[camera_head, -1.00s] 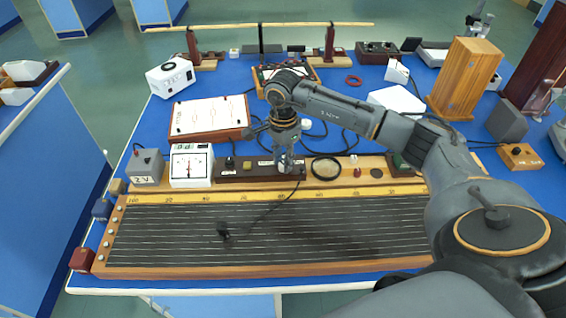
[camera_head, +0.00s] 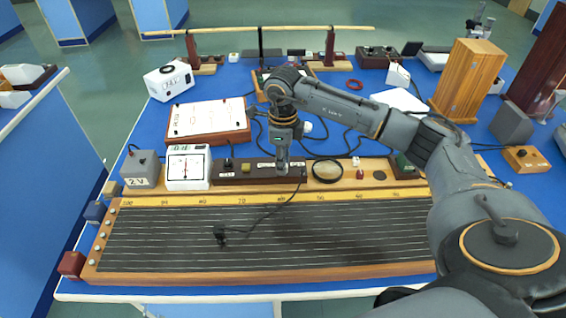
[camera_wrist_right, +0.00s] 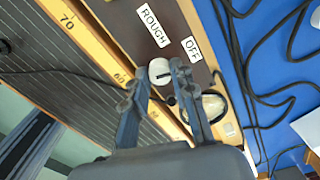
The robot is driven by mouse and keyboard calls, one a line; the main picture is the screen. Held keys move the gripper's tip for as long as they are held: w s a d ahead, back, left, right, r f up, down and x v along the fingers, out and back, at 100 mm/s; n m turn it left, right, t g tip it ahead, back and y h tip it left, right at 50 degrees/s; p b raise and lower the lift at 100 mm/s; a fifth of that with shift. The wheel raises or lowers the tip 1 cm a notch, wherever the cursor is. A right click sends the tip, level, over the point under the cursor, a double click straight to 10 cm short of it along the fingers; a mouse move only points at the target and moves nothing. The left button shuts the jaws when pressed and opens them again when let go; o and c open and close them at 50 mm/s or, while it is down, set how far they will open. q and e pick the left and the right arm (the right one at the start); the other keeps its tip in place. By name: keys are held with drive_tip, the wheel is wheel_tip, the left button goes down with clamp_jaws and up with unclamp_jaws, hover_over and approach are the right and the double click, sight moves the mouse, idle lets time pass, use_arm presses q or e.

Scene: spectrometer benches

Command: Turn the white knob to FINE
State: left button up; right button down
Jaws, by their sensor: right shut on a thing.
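The white knob (camera_wrist_right: 159,70) sits on the dark brown switch block (camera_wrist_right: 125,18) in the right wrist view. Printed labels ROUGH (camera_wrist_right: 153,27) and OFF (camera_wrist_right: 192,49) lie beside it. No FINE label can be read there. My right gripper (camera_wrist_right: 160,72) has its two fingers on either side of the knob, shut on it. In the head view my right gripper (camera_head: 283,170) points down onto the dark block (camera_head: 235,173) and hides the knob. The knob's pointer direction is hard to tell. My left gripper is not in view.
A long wire board (camera_head: 160,245) lies in front, with a black lead and probe (camera_head: 221,234) on it. A white meter (camera_head: 188,167) and a grey 2 V box (camera_head: 142,168) stand left of the block. A round dial (camera_head: 327,171) is to its right.

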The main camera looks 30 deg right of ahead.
drive_tip(key=m, duration=0.4)
drive_tip(key=shift+m+b, duration=0.3)
drive_tip(key=m, duration=0.4)
drive_tip(key=shift+m, duration=0.3)
drive_tip(key=c, duration=1.1)
unclamp_jaws()
